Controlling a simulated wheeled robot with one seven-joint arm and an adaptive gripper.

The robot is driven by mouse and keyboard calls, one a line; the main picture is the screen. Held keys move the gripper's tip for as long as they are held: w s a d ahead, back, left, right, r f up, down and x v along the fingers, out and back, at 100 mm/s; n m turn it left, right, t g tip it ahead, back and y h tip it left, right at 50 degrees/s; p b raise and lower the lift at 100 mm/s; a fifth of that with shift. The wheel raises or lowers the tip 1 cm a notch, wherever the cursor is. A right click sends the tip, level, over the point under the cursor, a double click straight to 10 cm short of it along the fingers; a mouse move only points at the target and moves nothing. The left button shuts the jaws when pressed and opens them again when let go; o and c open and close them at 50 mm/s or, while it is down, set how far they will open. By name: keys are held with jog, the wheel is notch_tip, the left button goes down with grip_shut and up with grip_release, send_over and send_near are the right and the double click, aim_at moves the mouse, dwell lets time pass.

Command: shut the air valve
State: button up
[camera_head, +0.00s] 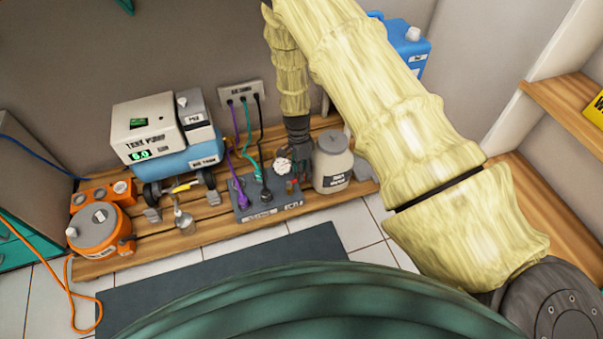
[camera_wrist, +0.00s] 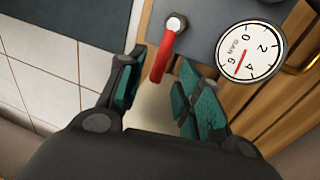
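A red lever handle (camera_wrist: 161,62), which looks like the air valve, is fixed by a metal nut (camera_wrist: 176,22) to a grey panel (camera_wrist: 205,18) in the wrist view. My gripper (camera_wrist: 160,68) is open, with one green-padded finger on each side of the lever's free end. Gaps show between lever and fingers; I see no clear contact. A round pressure gauge (camera_wrist: 262,57) sits right of the lever, its red needle between 4 and 6 bar. In the head view my gripper (camera_head: 299,172) is low over the right end of the grey panel box (camera_head: 250,208), and only a bit of red shows there.
A white jar (camera_head: 331,165) stands close right of my gripper. Purple, green and black cables run from the wall socket (camera_head: 241,95) to the panel box. A blue-tank compressor (camera_head: 190,158) and an orange drum (camera_head: 98,228) stand left on the wooden platform.

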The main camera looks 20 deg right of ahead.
notch_tip(320, 180, up, 10)
jog(key=w, duration=0.2)
dwell(0.6)
jog(key=s+f+n, duration=0.4)
jog(key=s, duration=0.6)
jog(key=s+f+n+t, duration=0.1)
jog(key=s+f+n, duration=0.4)
jog(key=s, duration=0.5)
jog(key=s+f+n, duration=0.4)
jog(key=s, duration=0.6)
jog(key=s+a+r+n+t, duration=0.1)
jog(key=s+a+n, duration=0.15)
jog(key=s, duration=0.25)
jog(key=s+a+r+n, duration=0.1)
jog(key=s+n, duration=0.2)
jog(key=s, duration=0.2)
notch_tip(320, 180, up, 37)
jog(key=p, duration=3.6)
jog(key=shift+w+d+f+p, duration=0.15)
jog(key=shift+d+f+p, duration=0.05)
jog(key=shift+d+p, duration=0.1)
